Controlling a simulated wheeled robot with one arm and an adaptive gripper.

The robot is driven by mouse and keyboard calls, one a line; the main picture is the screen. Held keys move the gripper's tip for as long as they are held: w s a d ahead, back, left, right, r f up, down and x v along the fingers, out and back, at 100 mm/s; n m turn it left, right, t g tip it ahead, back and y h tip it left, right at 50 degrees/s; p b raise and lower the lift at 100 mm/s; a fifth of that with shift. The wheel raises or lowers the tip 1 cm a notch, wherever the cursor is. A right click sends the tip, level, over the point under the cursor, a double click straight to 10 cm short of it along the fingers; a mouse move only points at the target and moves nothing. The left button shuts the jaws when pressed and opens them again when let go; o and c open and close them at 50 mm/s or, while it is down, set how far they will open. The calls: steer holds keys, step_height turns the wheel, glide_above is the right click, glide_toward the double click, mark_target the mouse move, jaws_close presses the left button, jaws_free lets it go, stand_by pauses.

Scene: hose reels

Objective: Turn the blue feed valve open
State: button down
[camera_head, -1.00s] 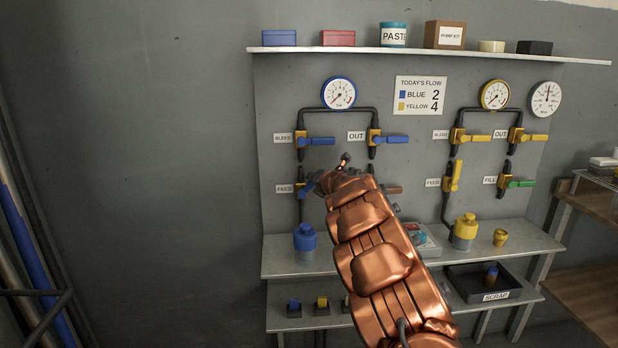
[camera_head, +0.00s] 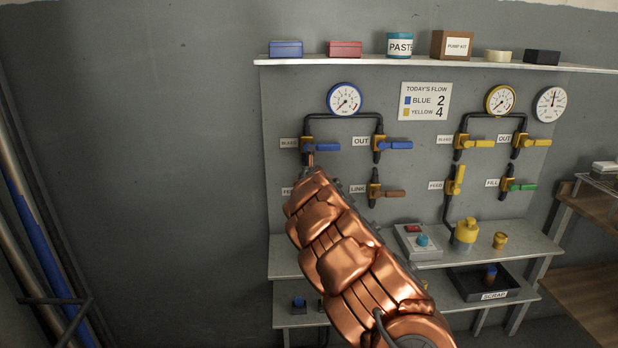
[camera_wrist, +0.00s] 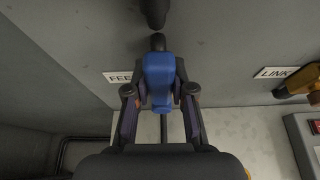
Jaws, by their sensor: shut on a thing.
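The blue feed valve's lever (camera_wrist: 158,82) is in the middle of the wrist view, right of a partly covered FEED label (camera_wrist: 117,78). My gripper (camera_wrist: 160,98) has a finger on either side of this lever and is shut on it. The lever appears roughly in line with the dark pipe (camera_wrist: 153,12) above it; its exact angle is hard to tell from so close. In the head view my copper arm hides the feed valve and the gripper's fingers. The blue bleed valve (camera_head: 322,147) and blue out valve (camera_head: 396,145) show above, their levers pointing right.
The brown-handled link valve (camera_head: 390,194) is just right of my arm. Yellow valves (camera_head: 456,181) and a green-handled fill valve (camera_head: 520,187) are farther right. A yellow pump (camera_head: 466,231) stands on the bench (camera_head: 515,247). The wall at left is clear.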

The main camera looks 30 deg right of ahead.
steer(key=shift+w+a, duration=0.1)
steer(key=shift+a, duration=0.1)
stand_by(0.3)
steer(key=c, duration=1)
jaws_free()
steer(key=shift+o, duration=0.2)
steer(key=shift+s+r, duration=0.3)
steer(key=v, duration=1.1)
steer(key=shift+a, duration=0.25)
